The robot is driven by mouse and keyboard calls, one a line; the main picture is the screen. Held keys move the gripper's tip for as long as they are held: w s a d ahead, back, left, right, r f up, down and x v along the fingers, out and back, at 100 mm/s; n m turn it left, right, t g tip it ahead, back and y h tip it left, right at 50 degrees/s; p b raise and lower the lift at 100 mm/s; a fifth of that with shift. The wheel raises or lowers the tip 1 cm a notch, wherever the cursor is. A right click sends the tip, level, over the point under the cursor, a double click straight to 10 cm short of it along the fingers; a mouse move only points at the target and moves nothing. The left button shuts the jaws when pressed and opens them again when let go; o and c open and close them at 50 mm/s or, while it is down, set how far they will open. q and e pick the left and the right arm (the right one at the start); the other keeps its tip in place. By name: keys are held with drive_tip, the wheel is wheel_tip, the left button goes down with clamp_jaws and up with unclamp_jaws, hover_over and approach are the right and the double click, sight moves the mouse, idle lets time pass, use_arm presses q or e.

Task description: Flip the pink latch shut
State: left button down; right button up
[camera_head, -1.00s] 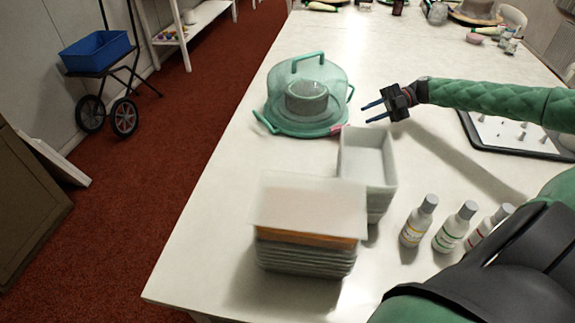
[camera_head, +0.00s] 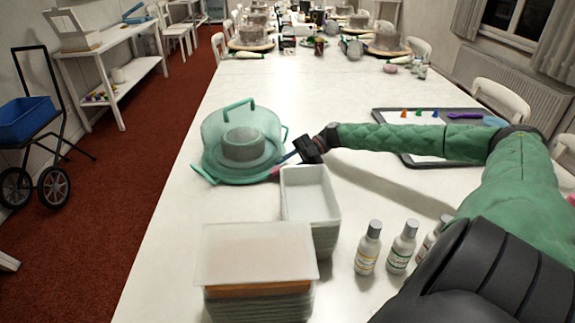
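A cake carrier with a clear teal-tinted dome (camera_head: 222,128) and a teal handle stands left of the table's middle, a grey round cake (camera_head: 242,146) inside. Its teal base (camera_head: 225,177) has side clips. The small pink latch (camera_head: 276,172) shows at the base's right front edge, partly hidden by my fingers; I cannot tell its exact angle. Contact is not clear. My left gripper is out of view.
White stacked bins (camera_head: 312,195) stand just in front of the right gripper. A lidded stack of trays (camera_head: 257,255) is nearer. Several bottles (camera_head: 368,248) stand to the right. A black-edged tray (camera_head: 412,160) lies behind my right forearm.

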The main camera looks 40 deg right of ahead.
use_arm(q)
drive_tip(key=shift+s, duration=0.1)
use_arm(e)
clamp_jaws()
